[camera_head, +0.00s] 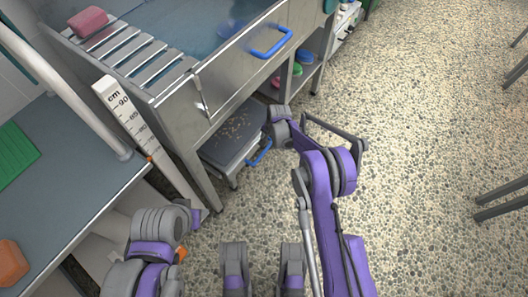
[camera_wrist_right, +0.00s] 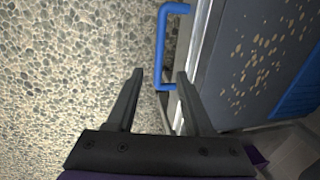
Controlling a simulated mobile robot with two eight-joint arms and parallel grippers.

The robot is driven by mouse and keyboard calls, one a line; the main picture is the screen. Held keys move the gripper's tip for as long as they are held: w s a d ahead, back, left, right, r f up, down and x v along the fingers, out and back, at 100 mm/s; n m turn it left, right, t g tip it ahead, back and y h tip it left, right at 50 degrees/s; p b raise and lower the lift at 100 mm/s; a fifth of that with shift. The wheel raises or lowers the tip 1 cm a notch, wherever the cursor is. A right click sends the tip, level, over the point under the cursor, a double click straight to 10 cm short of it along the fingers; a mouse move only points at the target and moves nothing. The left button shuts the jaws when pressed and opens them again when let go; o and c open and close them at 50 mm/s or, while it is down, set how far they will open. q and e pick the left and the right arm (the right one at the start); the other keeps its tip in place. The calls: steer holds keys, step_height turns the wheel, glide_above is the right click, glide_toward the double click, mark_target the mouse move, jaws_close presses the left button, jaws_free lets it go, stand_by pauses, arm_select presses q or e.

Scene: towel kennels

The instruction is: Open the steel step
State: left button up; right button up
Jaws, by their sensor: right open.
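The steel step (camera_head: 236,133) is low under the tub, with a dark top covered in tan specks. Its blue handle (camera_head: 259,153) is on the side facing the open floor. In the right wrist view, the handle (camera_wrist_right: 161,45) stands out from the step's pale edge, beside the speckled top (camera_wrist_right: 250,60). My right gripper (camera_wrist_right: 160,74) is open, its fingertips on either side of the handle's bar in the picture; contact cannot be told. In the head view my right arm reaches close to the step and its fingers are hidden. My left arm shows at lower left, its fingers unseen.
The steel tub (camera_head: 235,85) with another blue handle (camera_head: 271,42) overhangs the step. A measuring post (camera_head: 140,128) stands left of it. A grey table (camera_head: 70,170) is at left. A shelf (camera_head: 303,75) holds coloured items. The pebbled floor (camera_head: 420,120) at right is mostly clear.

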mark_target(264, 152)
steer(key=f+b, duration=0.1)
steer(key=f, duration=0.2)
steer(key=a+f, duration=0.1)
steer(key=f, duration=0.2)
steer(key=w+f+b, duration=0.1)
steer(key=f, duration=0.3)
steer(key=shift+a+f+b, duration=0.1)
steer(key=shift+a+b, duration=0.2)
jaws_close()
stand_by(1.0)
